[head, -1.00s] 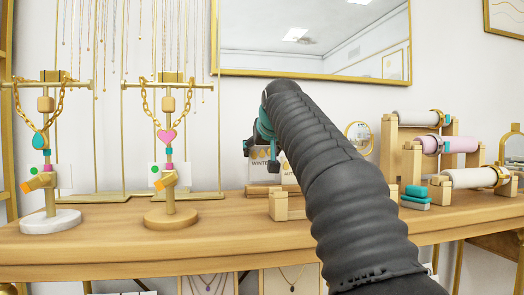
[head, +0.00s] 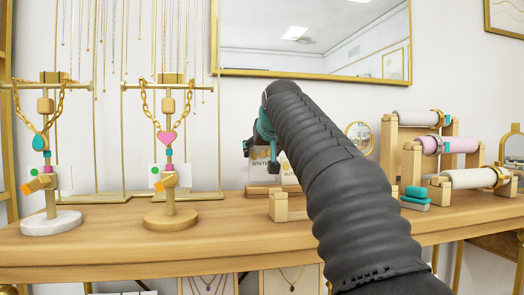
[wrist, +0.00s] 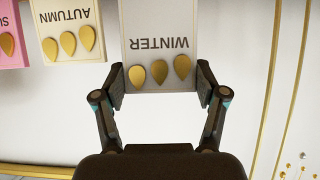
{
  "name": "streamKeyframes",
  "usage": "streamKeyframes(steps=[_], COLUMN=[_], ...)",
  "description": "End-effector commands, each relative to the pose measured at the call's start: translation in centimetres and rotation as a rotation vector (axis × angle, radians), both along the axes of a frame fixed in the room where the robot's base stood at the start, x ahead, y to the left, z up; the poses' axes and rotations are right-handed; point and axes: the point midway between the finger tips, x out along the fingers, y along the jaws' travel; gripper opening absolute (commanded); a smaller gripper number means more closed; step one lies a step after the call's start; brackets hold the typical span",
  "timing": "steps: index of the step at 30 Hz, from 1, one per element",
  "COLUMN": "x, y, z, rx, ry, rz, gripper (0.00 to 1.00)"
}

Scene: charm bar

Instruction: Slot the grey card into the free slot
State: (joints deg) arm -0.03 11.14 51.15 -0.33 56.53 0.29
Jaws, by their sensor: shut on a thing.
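The grey card (wrist: 160,30), marked WINTER with three gold teardrops, is between the two fingers of my gripper (wrist: 160,90) in the wrist view, where it appears upside down. My gripper (head: 262,155) is shut on the card near its teardrops. In the head view, the grey card (head: 260,164) shows just behind the fingers, above a wooden holder (head: 290,205). The card's lower end is out of the wrist frame. My arm covers part of the holder in the head view, and I cannot make out the free slot.
A cream AUTUMN card (wrist: 66,30) and a pink card (wrist: 12,38) stand beside the grey card. Necklace stands (head: 170,210) are to the left on the wooden counter (head: 120,245).

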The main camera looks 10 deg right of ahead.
Motion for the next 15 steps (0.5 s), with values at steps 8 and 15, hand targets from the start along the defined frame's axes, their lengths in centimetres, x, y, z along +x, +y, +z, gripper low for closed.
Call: streamKeyframes(steps=[8,15], x=[0.0,0.0], y=[0.0,0.0], z=[-0.17,-0.71], rx=[0.0,0.0], ry=[-0.001,-0.001], rz=[0.0,0.0], gripper=[0.52,0.52])
